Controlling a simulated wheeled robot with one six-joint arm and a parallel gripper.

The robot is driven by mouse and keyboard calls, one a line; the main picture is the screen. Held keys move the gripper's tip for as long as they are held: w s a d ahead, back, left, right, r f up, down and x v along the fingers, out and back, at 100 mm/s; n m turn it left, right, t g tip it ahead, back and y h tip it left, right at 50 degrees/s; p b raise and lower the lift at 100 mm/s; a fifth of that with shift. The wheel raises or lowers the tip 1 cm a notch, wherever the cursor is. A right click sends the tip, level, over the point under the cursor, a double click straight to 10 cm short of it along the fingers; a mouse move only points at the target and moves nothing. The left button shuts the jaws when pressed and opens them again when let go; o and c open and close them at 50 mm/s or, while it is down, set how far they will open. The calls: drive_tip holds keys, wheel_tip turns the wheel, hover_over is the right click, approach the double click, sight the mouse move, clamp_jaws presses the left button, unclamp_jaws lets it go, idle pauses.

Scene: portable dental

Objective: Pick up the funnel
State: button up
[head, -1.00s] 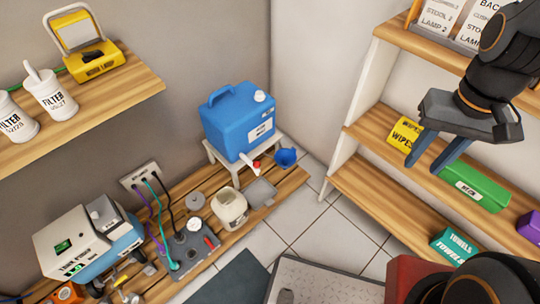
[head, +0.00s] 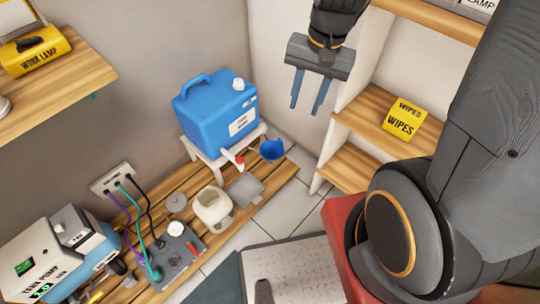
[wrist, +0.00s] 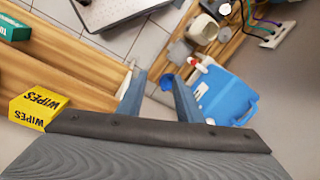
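The blue funnel (head: 272,150) sits low beside the small white stand, just right of the blue water jug's spout in the head view. In the wrist view the funnel (wrist: 168,80) shows small between my fingers, well beyond them. My gripper (head: 308,104) is open and empty, fingers pointing down, above and to the right of the funnel and clear of it. The blue jug (head: 215,112) stands on the white stand (head: 208,160), its red and white tap (head: 237,161) toward the funnel.
A cream pot (head: 213,207) and grey square lid (head: 244,189) lie on the wooden slats below the stand. Shelves with a yellow wipes box (head: 403,118) stand at right. A tank pump (head: 60,255) is at lower left. A wall shelf (head: 60,85) juts out at upper left.

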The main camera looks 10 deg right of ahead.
drive_tip(key=w+f+m+t+y+b, duration=0.1)
drive_tip(key=w+f+m+b, duration=0.5)
drive_tip(key=f, duration=0.4)
drive_tip(key=w+f+m+b, duration=0.4)
drive_tip(key=w+f+b, duration=0.35)
drive_tip(key=f, duration=0.25)
drive_tip(key=m+t+b, duration=0.1)
drive_tip(key=m+b, duration=1.2)
drive_tip(key=b, duration=0.2)
hover_over(281, 141)
drive_tip(key=s+d, duration=0.1)
drive_tip(key=s, duration=0.1)
wheel_tip(281, 141, down, 25)
drive_tip(key=b+x, duration=0.1)
drive_tip(key=x, duration=0.1)
drive_tip(key=b+x, duration=0.4)
drive_tip(key=x, duration=0.1)
drive_tip(key=shift+w+d+f, duration=0.1)
drive_tip(key=shift+w+d, duration=0.15)
drive_tip(key=shift+w, duration=0.15)
clamp_jaws()
